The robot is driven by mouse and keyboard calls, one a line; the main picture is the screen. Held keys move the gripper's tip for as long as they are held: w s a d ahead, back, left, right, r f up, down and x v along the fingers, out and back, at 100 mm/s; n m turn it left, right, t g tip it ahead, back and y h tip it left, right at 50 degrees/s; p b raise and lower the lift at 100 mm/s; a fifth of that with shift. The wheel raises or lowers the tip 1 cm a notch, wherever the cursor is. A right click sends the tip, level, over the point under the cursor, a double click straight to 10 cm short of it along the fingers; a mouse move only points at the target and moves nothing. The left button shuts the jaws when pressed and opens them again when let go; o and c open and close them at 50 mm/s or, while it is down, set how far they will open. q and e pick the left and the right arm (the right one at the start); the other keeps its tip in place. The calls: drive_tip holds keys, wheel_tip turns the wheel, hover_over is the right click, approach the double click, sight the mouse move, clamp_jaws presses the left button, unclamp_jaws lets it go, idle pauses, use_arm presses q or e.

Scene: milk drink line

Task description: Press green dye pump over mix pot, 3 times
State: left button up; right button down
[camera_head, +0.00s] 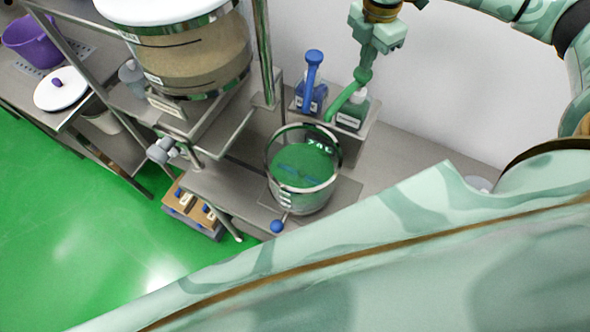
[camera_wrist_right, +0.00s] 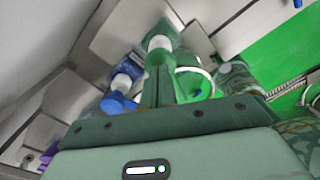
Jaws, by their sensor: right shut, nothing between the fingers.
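The green dye pump (camera_head: 347,101) sits on a dark green bottle with a white label (camera_head: 349,120), on a small stand behind the mix pot. Its spout slopes down left toward the pot. In the right wrist view the shut fingers (camera_wrist_right: 158,90) reach toward the green pump. My left gripper is not in view.
A blue pump bottle (camera_head: 311,90) stands just left of the green one. A large clear tank (camera_head: 190,50) on a metal frame is left of the pot. Small boxed bottles (camera_head: 192,210) sit low on the left. The bench right of the pot is clear.

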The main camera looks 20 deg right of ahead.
drive_tip(key=shift+s+f+b, duration=0.1)
drive_tip(key=shift+f+b, duration=0.65)
drive_tip(key=shift+f, duration=0.55)
drive_tip(key=shift+r, duration=0.15)
drive_tip(key=shift+r+p, duration=1.3)
drive_tip(key=shift+r, duration=0.05)
drive_tip(key=shift+f, duration=0.1)
